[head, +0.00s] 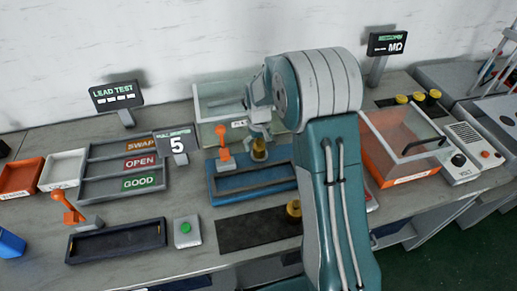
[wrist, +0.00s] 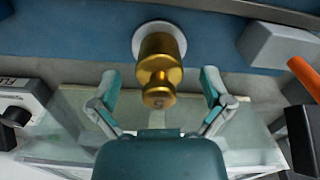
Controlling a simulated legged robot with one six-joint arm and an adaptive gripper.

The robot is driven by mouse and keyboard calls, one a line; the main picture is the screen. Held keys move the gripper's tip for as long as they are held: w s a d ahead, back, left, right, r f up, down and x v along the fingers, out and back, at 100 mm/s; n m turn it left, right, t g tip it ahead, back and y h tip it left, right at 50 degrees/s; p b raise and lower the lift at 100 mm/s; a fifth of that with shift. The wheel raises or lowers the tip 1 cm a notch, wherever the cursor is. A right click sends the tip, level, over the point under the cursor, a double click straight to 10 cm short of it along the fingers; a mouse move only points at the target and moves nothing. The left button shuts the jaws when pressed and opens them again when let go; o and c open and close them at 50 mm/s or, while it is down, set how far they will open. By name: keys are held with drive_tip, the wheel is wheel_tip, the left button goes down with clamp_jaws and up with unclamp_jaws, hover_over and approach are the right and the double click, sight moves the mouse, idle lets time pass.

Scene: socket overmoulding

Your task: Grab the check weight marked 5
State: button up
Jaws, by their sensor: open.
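A brass check weight (wrist: 160,65) stands on a white disc on a blue fixture in the wrist view. My gripper (wrist: 160,88) is open, with one finger on each side of the weight and gaps between. In the head view my gripper (head: 258,134) is just above this weight (head: 259,152). Another brass weight (head: 293,209) on the black mat is partly hidden by my arm. A sign (head: 178,145) shows a 5.
The blue fixture (head: 228,190) carries an orange lever (head: 224,150) left of the weight. A clear-walled box (head: 210,108) stands behind it. An orange clear-lidded box (head: 402,145) is to the right. A dark tray (head: 117,241) and green button (head: 186,228) are in front.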

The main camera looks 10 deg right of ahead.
wheel_tip(320, 180, down, 2)
clamp_jaws()
idle(0.3)
